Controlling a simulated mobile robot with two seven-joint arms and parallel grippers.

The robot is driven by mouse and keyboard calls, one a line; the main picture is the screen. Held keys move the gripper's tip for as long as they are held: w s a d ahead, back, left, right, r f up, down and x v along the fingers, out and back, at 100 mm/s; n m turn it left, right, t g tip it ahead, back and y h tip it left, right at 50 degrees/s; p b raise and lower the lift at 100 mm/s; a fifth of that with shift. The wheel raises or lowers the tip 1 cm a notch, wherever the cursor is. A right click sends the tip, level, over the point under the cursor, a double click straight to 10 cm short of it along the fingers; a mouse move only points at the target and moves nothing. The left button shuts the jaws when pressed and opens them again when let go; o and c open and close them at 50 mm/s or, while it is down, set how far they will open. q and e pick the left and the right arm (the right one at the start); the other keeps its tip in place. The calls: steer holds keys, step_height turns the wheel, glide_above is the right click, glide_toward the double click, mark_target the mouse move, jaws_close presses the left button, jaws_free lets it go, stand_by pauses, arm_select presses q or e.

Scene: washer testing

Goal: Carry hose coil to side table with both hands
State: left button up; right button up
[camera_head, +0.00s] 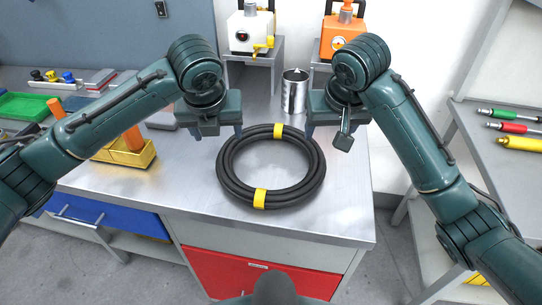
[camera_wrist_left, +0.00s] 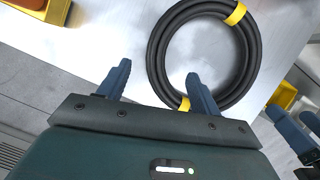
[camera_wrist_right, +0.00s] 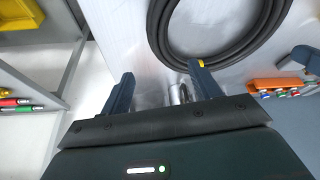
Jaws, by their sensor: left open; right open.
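The hose coil (camera_head: 228,180) is a black ring with two yellow bands. It lies flat on the metal workbench (camera_head: 345,215). My left gripper (camera_head: 215,134) is open and empty above the coil's far left side. In the left wrist view, one finger overlaps the coil (camera_wrist_left: 160,60) near a yellow band. My right gripper (camera_head: 327,137) is open and empty above the coil's far right side. In the right wrist view, one finger overlaps the coil's edge (camera_wrist_right: 157,30). I cannot tell the exact height of either gripper. A grey side table (camera_head: 485,150) stands at the right.
A metal canister (camera_head: 294,92) stands behind the coil, between my grippers. A white device (camera_head: 250,30) and an orange device (camera_head: 341,36) sit on stands at the back. A yellow bin (camera_head: 135,157) is at the left. Several screwdrivers (camera_head: 515,128) lie on the side table. The bench front is clear.

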mark_target(224, 154)
arm_select(q)
steer(key=x, duration=1.3)
steer(key=shift+f, duration=0.1)
arm_select(e)
steer(key=x, duration=1.3)
steer(key=shift+f, duration=0.1)
arm_select(q)
steer(key=shift+c, duration=0.4)
arm_select(e)
steer(key=shift+c, duration=0.4)
arm_select(q)
jaws_close()
arm_select(e)
jaws_close()
arm_select(q)
steer(key=shift+a, duration=0.1)
